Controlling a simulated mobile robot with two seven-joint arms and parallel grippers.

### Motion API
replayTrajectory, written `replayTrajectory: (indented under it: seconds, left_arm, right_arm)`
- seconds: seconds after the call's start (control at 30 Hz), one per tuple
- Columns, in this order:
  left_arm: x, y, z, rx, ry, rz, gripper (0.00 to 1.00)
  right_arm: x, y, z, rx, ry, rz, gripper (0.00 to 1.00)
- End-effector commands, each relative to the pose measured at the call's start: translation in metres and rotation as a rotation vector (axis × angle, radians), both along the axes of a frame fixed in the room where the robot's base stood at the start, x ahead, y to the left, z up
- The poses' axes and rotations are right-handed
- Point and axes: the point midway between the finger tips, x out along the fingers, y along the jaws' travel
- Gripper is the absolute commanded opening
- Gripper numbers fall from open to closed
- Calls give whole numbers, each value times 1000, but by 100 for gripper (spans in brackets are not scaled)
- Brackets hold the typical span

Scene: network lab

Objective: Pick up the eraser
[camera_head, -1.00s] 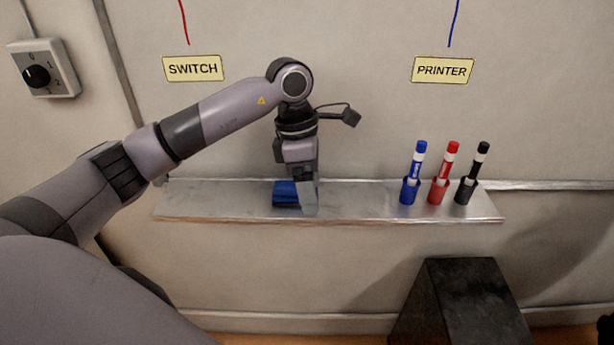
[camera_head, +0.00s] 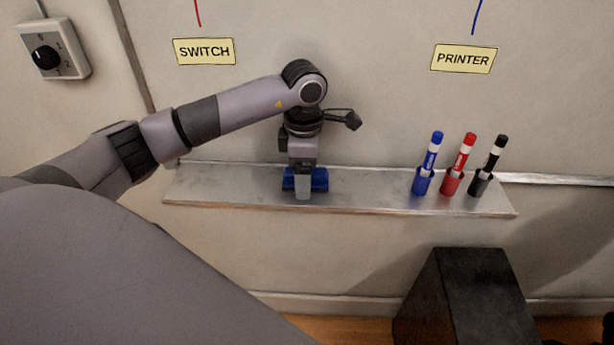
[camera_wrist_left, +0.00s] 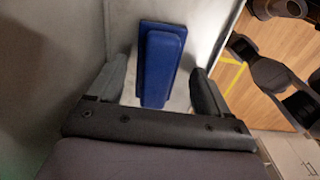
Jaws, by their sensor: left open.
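The blue eraser (camera_head: 319,180) lies on the metal ledge (camera_head: 235,186) under the SWITCH label, partly hidden behind my gripper in the head view. My left gripper (camera_head: 303,192) points down at the eraser. In the left wrist view the eraser (camera_wrist_left: 160,68) shows between the two fingers of my left gripper (camera_wrist_left: 162,85), with a gap on each side. The fingers are open and do not visibly touch it.
Blue (camera_head: 423,180), red (camera_head: 453,182) and black (camera_head: 481,183) markers stand in holders on the ledge's right part. The ledge between them and the eraser is clear. A dark block (camera_head: 470,295) stands below. A rotary switch (camera_head: 50,55) is on the wall at left.

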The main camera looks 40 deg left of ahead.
Motion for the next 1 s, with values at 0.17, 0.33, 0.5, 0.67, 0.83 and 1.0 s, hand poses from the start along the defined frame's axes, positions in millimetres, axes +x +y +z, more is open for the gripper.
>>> replayTrajectory:
  seconds: [0.17, 0.33, 0.5, 0.67, 0.83, 1.0]
  left_arm:
    - [0, 0, -1, 0, -1, 0, 79]
    - [0, 0, 0, -1, -1, 0, 30]
    - [0, 0, 0, 0, -1, 0, 18]
    - [0, 0, 0, 0, -1, 0, 18]
    - [-2, -2, 6, 1, -5, 0, 18]
    - [-2, -2, 30, 1, -7, 0, 18]
  right_arm:
    - [0, 0, 0, 0, 0, 0, 43]
    - [0, 0, 0, 0, 0, 0, 43]
    - [0, 0, 0, 0, 0, 0, 43]
    - [0, 0, -1, 0, 0, 0, 43]
    - [0, 0, -6, 0, 0, 0, 43]
    - [0, 0, -11, 0, 0, 0, 43]
